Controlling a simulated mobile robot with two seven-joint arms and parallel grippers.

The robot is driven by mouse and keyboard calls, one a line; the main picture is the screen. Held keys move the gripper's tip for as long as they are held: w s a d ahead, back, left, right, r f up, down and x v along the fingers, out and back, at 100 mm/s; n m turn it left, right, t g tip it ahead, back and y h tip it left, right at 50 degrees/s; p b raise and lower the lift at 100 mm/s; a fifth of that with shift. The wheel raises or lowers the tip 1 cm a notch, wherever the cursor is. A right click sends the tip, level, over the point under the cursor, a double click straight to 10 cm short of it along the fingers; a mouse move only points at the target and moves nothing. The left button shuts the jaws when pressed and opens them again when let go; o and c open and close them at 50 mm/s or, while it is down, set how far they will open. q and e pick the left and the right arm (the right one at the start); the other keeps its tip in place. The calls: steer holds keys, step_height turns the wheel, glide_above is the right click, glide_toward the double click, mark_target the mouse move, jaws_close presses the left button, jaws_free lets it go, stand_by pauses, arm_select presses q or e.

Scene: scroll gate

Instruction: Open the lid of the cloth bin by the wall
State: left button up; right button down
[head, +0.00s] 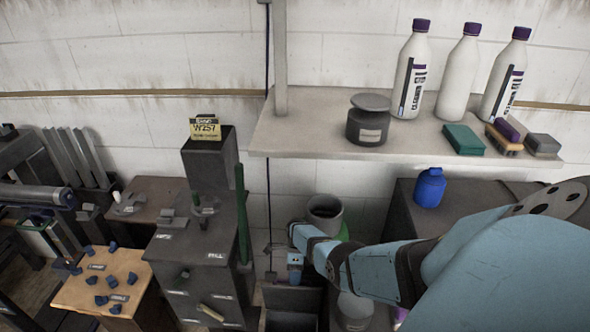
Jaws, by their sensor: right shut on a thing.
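A dark, box-shaped bin (292,299) stands low by the wall, at the bottom centre of the head view. Its upper part looks like a dark panel or lid with a paler rim below it; how far it stands open I cannot tell. My right gripper (280,250) is just above and behind this bin, close to the wall, at the end of my blue arm. It is shut on a small part, which looks like the lid's edge or handle; the contact is mostly hidden. My left gripper is not in view.
A shelf (300,137) with white bottles (410,75) and a dark jar (368,120) overhangs the area. A grey cabinet (205,255) stands close left of the bin. An open dark pot (325,208) and a blue bottle (429,188) are to the right.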

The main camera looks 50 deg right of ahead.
steer(key=shift+s+a+f, duration=0.2)
steer(key=shift+s+f, duration=0.15)
steer(key=shift+f, duration=0.05)
steer(key=c, duration=1.4)
jaws_free()
steer(key=shift+o, duration=1.4)
steer(key=shift+w+d+f, duration=0.1)
steer(key=shift+w, duration=0.05)
steer(key=p+v, duration=0.1)
steer(key=v, duration=1.3)
steer(key=shift+f, duration=0.1)
